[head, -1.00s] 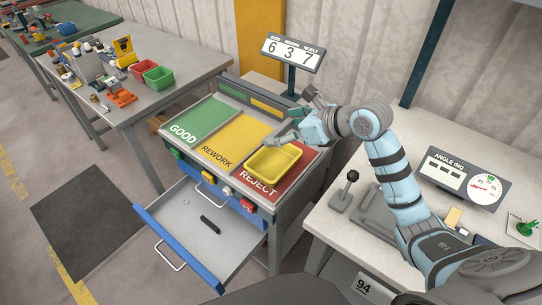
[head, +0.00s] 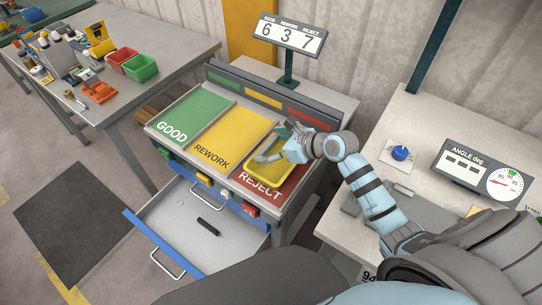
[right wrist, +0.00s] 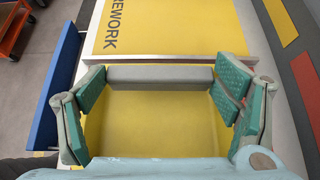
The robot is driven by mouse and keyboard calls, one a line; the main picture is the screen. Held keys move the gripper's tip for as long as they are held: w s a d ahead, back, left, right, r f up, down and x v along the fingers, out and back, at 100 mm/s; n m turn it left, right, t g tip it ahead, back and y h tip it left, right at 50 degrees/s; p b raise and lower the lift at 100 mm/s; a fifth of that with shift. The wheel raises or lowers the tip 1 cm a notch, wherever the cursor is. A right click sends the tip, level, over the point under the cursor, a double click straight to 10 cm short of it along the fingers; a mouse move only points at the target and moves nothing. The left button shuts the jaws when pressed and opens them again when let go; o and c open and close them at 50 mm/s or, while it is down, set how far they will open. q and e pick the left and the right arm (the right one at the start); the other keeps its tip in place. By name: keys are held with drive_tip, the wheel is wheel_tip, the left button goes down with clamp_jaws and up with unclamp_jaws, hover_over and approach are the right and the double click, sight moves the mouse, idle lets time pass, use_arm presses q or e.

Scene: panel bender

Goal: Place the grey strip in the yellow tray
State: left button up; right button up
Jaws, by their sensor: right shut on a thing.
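The yellow tray (head: 262,184) sits on the red REJECT section of the sorting bench. My right gripper (head: 270,153) reaches down over the tray from the right, with its fingers at the tray's far part. In the right wrist view, the grey strip (right wrist: 160,77) lies crosswise between the green-padded fingertips of my right gripper (right wrist: 160,85), which is shut on its ends. The yellow tray floor (right wrist: 155,122) shows below the strip. I cannot tell whether the strip touches the tray. My left gripper is not in view.
An open drawer (head: 180,232) with a small black piece (head: 208,227) juts out in front. A sign (head: 290,35) stands behind the bench. The GOOD (head: 195,116) and REWORK (head: 232,137) sections are bare. A side table (head: 425,130) with an angle gauge is at the right.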

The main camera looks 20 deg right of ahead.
wheel_tip(320, 180, down, 4)
drive_tip(key=shift+w+r+b, duration=0.1)
drive_tip(key=shift+r+b, duration=0.05)
drive_tip(key=shift+b, duration=0.2)
drive_tip(key=shift+f, duration=0.35)
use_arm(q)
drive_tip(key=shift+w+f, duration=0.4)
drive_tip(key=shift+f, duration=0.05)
use_arm(e)
drive_tip(key=shift+s+r, duration=0.15)
drive_tip(key=shift+s, duration=0.05)
drive_tip(key=shift+f, duration=0.25)
drive_tip(key=o, duration=0.8)
drive_tip(key=shift+w, duration=0.1)
drive_tip(key=shift+c, duration=0.2)
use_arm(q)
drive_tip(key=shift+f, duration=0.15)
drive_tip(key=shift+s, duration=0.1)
use_arm(e)
drive_tip(key=shift+r, duration=0.15)
